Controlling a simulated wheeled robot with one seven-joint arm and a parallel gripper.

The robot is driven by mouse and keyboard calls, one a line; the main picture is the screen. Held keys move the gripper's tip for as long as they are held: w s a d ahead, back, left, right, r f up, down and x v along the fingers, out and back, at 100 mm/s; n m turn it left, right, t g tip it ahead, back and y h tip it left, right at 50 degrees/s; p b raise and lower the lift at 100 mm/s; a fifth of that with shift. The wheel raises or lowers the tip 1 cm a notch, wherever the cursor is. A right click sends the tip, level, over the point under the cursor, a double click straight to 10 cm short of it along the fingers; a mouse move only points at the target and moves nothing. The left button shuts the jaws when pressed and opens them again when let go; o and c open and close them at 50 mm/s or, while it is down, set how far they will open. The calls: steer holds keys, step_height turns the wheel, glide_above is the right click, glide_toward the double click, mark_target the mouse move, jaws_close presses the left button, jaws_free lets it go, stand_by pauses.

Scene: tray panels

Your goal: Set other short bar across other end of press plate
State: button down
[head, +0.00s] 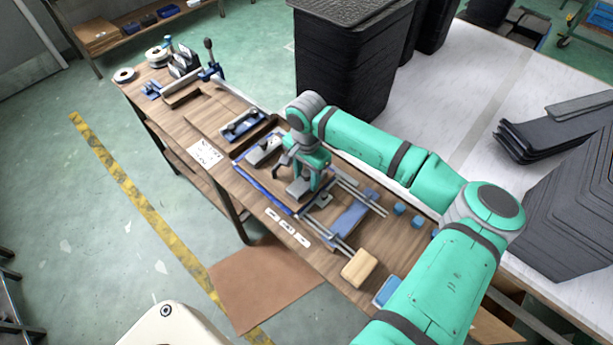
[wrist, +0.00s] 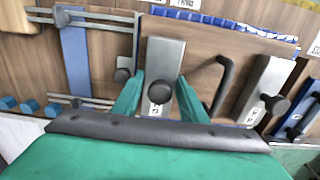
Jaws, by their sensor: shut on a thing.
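The held short bar (wrist: 164,58) is a grey metal piece with a black knob and a small label. My gripper (wrist: 160,98) is shut on it, with one green finger on each side. The bar lies over the left end of the wooden press plate (wrist: 205,45) in the wrist view; I cannot tell whether it rests on it. A black handle (wrist: 222,85) stands mid-plate. A matching short bar (wrist: 262,82) with a black knob lies across the plate's right end. In the head view my gripper (head: 304,178) points down over the held bar (head: 297,188), and the other bar (head: 262,150) shows beyond.
A blue strip (head: 264,190) runs along the plate's near side. Metal rails and a blue bar (head: 348,219) lie to its right. A wooden block (head: 360,267) and small blue blocks (head: 399,208) are near the bench end. Black tray stacks (head: 345,60) stand behind.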

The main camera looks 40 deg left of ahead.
mark_target(307, 172)
steer(key=c, duration=1.4)
jaws_free()
steer(key=shift+o, duration=0.2)
step_height(307, 172, up, 12)
steer(key=shift+r, duration=0.1)
